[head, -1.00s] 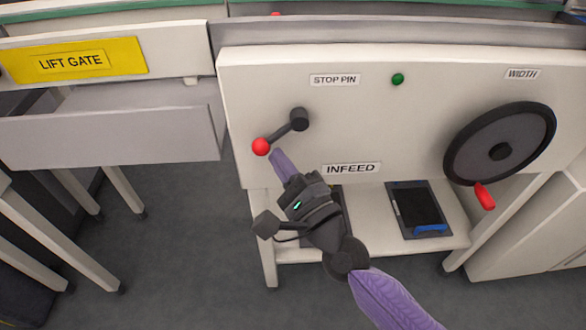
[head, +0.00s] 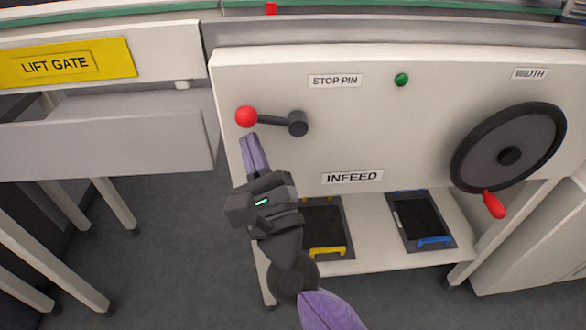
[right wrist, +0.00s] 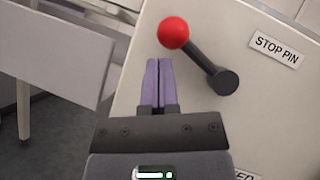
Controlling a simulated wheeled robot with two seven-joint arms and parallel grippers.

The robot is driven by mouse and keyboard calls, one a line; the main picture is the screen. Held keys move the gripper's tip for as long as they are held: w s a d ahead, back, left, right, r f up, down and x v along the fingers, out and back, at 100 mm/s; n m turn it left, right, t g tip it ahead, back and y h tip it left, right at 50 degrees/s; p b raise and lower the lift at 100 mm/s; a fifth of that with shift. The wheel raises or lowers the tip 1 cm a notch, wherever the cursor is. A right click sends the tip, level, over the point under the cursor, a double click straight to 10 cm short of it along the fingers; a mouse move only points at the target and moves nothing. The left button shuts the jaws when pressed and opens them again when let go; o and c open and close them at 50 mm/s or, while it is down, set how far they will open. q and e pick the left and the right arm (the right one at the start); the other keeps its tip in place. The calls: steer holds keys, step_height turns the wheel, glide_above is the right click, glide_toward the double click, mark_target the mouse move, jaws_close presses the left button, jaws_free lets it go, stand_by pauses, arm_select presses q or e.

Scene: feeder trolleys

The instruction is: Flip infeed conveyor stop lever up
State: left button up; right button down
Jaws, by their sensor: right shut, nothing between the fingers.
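The stop lever is a dark arm with a red ball knob (head: 246,117) on a black pivot (head: 298,123), below the STOP PIN label on the white INFEED panel (head: 350,150). It points left, with the knob slightly higher than the pivot. It also shows in the right wrist view, with its red knob (right wrist: 173,33) just beyond the fingertips. My right gripper (head: 249,138) is shut and empty, its purple fingertips just below the knob. I cannot tell whether they touch it. My left gripper is not in view.
A black handwheel (head: 508,148) with a red handle is at the right of the panel. A green button (head: 401,79) is above. The LIFT GATE trolley (head: 65,62) stands at the left. Trays (head: 420,220) lie on the shelf below.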

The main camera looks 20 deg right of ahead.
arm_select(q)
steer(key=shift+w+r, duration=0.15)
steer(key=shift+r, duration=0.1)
arm_select(e)
steer(key=shift+r, duration=0.4)
